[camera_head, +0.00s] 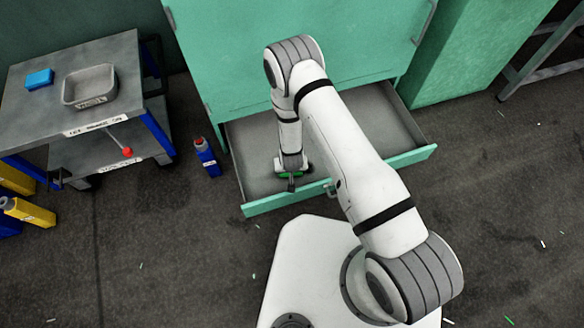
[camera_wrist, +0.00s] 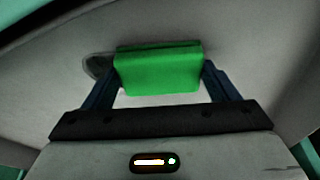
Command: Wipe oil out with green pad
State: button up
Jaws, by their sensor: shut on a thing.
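The green pad (camera_wrist: 158,75) is between the two dark blue fingers of my gripper (camera_wrist: 160,68) in the wrist view. My gripper is shut on it. In the head view my gripper (camera_head: 291,178) reaches down into the open drawer (camera_head: 375,122), near its front wall, and only small green bits of the pad (camera_head: 284,176) show. The pad is at or close to the drawer floor; I cannot tell whether it touches. A dark patch (camera_wrist: 98,66), possibly oil, shows on the grey floor at the pad's left edge in the wrist view. The pad may hide more of it.
The drawer belongs to a green cabinet (camera_head: 225,55). A blue bottle with a red cap (camera_head: 207,158) stands on the floor left of the drawer. A cart (camera_head: 115,65) at left holds a blue block (camera_head: 39,79) and a grey tray (camera_head: 90,101). Floor at right is mostly clear.

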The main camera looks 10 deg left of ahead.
aim_at(315, 164)
jog(key=shift+d, duration=0.1)
